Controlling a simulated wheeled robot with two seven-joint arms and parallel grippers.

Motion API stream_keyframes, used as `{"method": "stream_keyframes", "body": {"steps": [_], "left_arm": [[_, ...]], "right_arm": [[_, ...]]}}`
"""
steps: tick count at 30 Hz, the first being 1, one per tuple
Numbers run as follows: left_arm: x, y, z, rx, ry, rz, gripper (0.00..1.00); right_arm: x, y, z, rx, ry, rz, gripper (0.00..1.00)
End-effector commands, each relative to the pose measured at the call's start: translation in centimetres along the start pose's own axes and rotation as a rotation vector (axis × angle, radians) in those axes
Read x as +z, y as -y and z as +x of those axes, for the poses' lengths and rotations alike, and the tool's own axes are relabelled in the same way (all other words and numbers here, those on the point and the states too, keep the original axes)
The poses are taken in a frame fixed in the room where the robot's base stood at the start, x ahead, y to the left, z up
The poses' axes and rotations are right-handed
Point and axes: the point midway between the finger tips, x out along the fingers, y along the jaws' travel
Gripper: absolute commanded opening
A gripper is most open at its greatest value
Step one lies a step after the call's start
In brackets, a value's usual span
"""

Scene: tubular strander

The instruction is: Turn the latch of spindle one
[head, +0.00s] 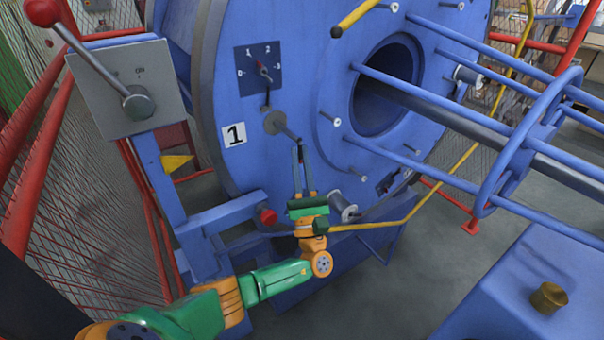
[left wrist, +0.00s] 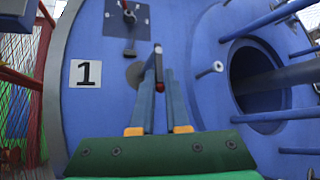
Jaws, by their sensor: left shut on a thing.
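The latch of spindle one (head: 275,122) is a grey round disc with a short dark handle, on the blue drum face beside the white "1" sign (head: 233,134). The handle points down and to the right in the head view. My left gripper (head: 300,150) reaches up from below with its fingers shut on the latch handle's end. In the left wrist view the handle (left wrist: 158,62) stands between the two finger tips, and the disc (left wrist: 134,75) is partly hidden behind a finger. My right gripper is not in view.
A dial plate (head: 260,70) with a red-tipped pointer sits above the latch. Several studs and blue rods stick out around the round opening (head: 388,85). A grey box with a red-knobbed lever (head: 128,88) stands at left. A yellow bar (head: 425,200) runs close to my left wrist.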

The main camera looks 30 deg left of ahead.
Motion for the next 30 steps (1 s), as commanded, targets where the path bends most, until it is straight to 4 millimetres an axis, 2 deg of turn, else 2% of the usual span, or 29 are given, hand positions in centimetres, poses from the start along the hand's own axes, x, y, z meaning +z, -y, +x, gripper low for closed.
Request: {"method": "stream_keyframes", "body": {"steps": [4, 19, 20, 22, 23, 30], "left_arm": [[-0.13, -0.09, 0.11, -0.006, 0.032, 0.007, 0.0], [0.08, -0.11, 0.38, -0.009, 0.047, 0.01, 0.0], [0.09, -0.11, 0.38, -0.009, 0.047, 0.01, 0.22], [0.06, -0.1, 0.35, -0.01, 0.046, 0.01, 0.41], [0.05, -0.1, 0.34, -0.01, 0.046, 0.011, 0.44], [-0.04, -0.09, 0.22, -0.011, 0.044, 0.011, 0.44]], "right_arm": [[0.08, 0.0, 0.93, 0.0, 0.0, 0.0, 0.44], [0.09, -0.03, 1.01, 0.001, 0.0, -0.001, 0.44], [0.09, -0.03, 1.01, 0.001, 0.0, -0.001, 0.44], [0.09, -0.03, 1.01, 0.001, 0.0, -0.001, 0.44], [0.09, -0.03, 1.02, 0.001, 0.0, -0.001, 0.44], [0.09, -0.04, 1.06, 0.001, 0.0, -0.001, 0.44]]}}
